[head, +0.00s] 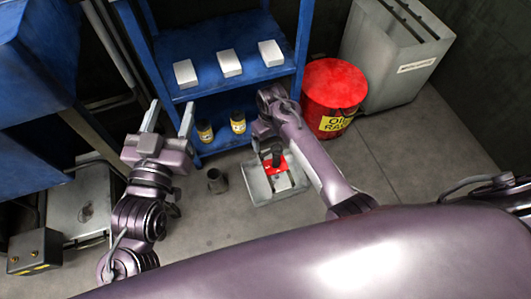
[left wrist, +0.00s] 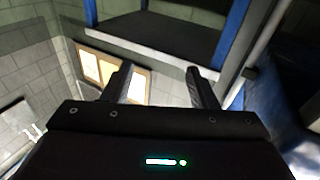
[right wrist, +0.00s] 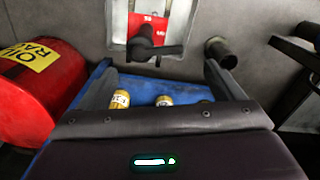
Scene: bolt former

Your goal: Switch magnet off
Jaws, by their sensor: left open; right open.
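The magnet is a red block with a black lever handle (head: 277,157) on a grey base (head: 258,188), on the floor in the middle of the head view. In the right wrist view the red block (right wrist: 150,22) and the black lever (right wrist: 145,45) show at the top centre, beyond the fingertips. My right gripper (right wrist: 160,72) is open and empty, apart from the lever; in the head view my own arm mostly hides it. My left gripper (head: 168,117) is open and empty, raised at the left in front of the blue shelf; its fingers also show in the left wrist view (left wrist: 160,82).
A blue shelf (head: 222,87) holds white boxes (head: 230,63) above and yellow-labelled bottles (head: 238,122) below. A red drum (head: 333,90) stands right of it, beside a grey cabinet (head: 390,55). A dark cylinder (head: 217,181) stands left of the magnet. Floor at right is clear.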

